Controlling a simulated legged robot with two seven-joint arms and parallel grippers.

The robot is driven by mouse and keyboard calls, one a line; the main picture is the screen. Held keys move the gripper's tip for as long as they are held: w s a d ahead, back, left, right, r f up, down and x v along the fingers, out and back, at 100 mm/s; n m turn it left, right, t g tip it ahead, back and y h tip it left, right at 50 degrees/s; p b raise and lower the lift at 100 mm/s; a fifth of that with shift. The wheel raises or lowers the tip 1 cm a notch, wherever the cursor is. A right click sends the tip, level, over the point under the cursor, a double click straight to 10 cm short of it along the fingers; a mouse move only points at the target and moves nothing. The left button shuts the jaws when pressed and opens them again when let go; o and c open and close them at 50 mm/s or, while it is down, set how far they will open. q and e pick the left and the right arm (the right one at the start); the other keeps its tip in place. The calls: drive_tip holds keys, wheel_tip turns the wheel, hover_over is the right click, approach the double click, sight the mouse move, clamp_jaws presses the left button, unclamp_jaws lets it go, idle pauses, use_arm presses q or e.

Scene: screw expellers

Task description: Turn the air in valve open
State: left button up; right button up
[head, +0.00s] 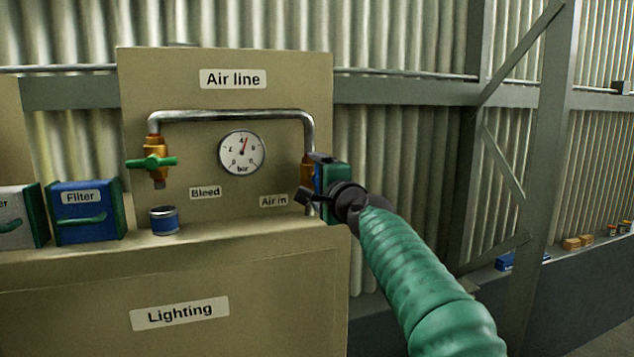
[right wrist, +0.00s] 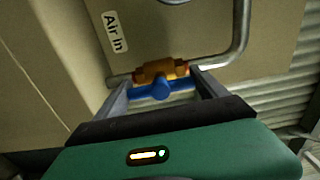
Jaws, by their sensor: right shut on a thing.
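The brass air in valve (head: 307,168) sits on the right leg of the pipe, above the "Air in" label (head: 273,201). It also shows in the right wrist view (right wrist: 152,70). Its blue handle (right wrist: 160,88) lies roughly along the pipe there. My right gripper (head: 314,178) is shut on this handle, with one finger at each end in the right wrist view (right wrist: 162,91). The gripper hides most of the valve in the head view. The gauge (head: 241,153) has its red needle slightly right of the top. My left gripper is not in view.
The bleed valve (head: 155,160) on the left leg has a green handle set across the pipe. A small blue tin (head: 164,220) stands on the ledge below it. A blue filter box (head: 85,210) stands farther left. A steel post (head: 541,160) rises at the right.

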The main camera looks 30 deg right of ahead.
drive_tip(key=o, duration=1)
drive_tip(key=shift+w+a+f, duration=0.1)
drive_tip(key=shift+w+f, duration=0.05)
drive_tip(key=shift+f, duration=0.35)
drive_tip(key=o, duration=0.3)
drive_tip(key=shift+r, duration=0.2)
drive_tip(key=shift+s+a, duration=0.1)
drive_tip(key=shift+s, duration=0.2)
drive_tip(key=b+v, duration=0.5)
drive_tip(key=v, duration=1.1)
drive_tip(key=shift+s, duration=0.15)
